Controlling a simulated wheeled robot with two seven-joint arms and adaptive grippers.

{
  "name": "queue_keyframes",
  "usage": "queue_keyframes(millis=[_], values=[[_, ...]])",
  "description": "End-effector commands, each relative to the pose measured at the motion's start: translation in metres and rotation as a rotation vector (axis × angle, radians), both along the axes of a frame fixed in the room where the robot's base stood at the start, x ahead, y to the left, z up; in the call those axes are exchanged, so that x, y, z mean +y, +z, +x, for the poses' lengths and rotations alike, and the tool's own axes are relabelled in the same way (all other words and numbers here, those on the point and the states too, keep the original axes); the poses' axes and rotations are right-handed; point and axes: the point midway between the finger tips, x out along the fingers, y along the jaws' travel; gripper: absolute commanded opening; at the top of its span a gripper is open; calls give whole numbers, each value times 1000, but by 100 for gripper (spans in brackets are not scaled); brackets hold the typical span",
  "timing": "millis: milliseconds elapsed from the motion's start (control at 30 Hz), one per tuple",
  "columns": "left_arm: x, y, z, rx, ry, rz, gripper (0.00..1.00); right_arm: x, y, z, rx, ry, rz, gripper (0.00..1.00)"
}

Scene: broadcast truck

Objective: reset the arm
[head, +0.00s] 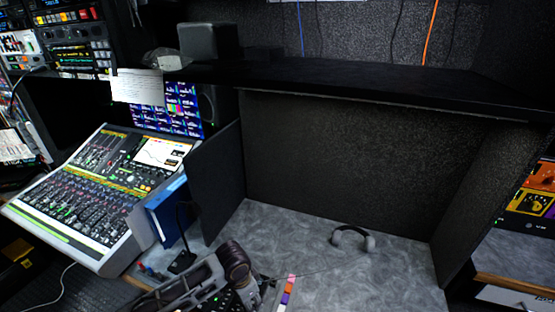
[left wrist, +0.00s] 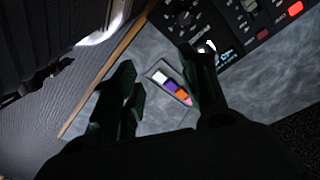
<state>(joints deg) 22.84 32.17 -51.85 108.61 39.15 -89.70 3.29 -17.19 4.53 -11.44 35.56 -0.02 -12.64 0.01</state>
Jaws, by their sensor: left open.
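My left gripper (left wrist: 160,62) shows in the left wrist view with its two dark fingers spread apart and nothing between them. Beyond the fingers, a small strip with white, purple, orange and pink blocks (left wrist: 173,86) lies on the grey desk top. The strip also shows at the bottom of the head view (head: 288,290). Grey and dark parts at the bottom of the head view look like my left arm, but its fingertips cannot be made out there. My right gripper is in neither view.
A mixing console (head: 95,190) stands at left, with a blue binder (head: 167,212) beside it. A headset (head: 352,237) lies on the grey desk (head: 300,235), under a black shelf (head: 370,88). A dark button panel (left wrist: 240,25) is near the right finger. The desk's middle is mostly clear.

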Motion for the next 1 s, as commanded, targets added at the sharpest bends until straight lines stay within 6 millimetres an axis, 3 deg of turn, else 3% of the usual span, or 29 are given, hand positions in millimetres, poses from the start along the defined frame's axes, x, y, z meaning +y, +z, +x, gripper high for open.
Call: queue_keyframes(millis=[200,467,767,1000], values=[[-22,10,-16,-31,25,-72,44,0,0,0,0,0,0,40],[-33,24,-29,-70,83,-139,44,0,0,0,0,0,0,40],[-26,38,-41,-112,184,-191,44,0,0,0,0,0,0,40],[-7,46,-49,-142,288,-206,44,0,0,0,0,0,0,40]])
